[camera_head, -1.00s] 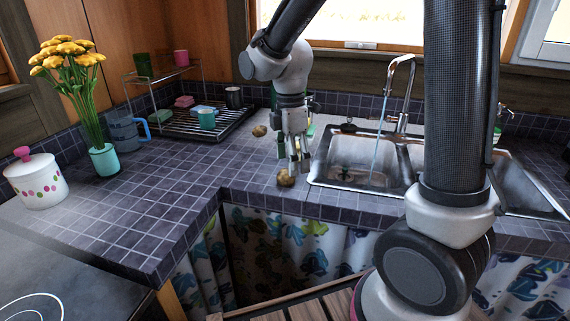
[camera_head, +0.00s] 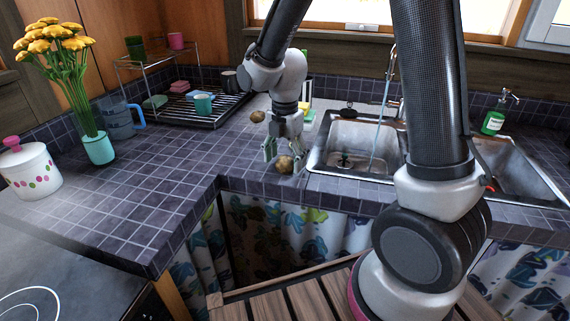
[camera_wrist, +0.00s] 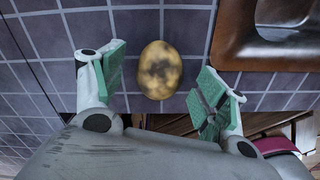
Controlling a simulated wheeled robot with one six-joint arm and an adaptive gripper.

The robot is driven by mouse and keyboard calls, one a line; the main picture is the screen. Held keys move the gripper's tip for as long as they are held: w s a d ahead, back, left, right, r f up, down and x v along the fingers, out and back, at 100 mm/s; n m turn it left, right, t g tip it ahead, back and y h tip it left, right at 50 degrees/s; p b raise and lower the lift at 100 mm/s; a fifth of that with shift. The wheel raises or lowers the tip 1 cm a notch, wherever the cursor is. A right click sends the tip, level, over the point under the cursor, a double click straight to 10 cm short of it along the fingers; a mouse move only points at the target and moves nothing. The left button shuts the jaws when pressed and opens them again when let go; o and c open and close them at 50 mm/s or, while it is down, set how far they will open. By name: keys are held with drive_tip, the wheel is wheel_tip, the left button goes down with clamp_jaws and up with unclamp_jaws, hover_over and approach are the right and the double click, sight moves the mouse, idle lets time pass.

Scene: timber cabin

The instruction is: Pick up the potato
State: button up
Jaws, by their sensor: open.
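A brown, blotchy potato (camera_head: 285,164) lies on the tiled counter near its front edge, just left of the sink. It also shows in the wrist view (camera_wrist: 159,70), between and slightly beyond my fingers. My gripper (camera_head: 284,150) points down over it, open, with one finger on either side. In the wrist view my gripper (camera_wrist: 160,90) has green pads spread apart, with a visible gap on both sides of the potato. A second potato-like brown item (camera_head: 257,117) sits farther back on the counter, to the left of my wrist.
The metal sink (camera_head: 345,130) with running water lies close on the right. A dish rack (camera_head: 205,108) with cups stands behind. A flower vase (camera_head: 98,148), blue jug (camera_head: 120,118) and lidded pot (camera_head: 30,172) stand left. The counter between is clear.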

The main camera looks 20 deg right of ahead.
drive_tip(key=shift+f, duration=0.25)
drive_tip(key=c, duration=1.1)
drive_tip(key=shift+c, duration=0.2)
drive_tip(key=shift+r, duration=0.1)
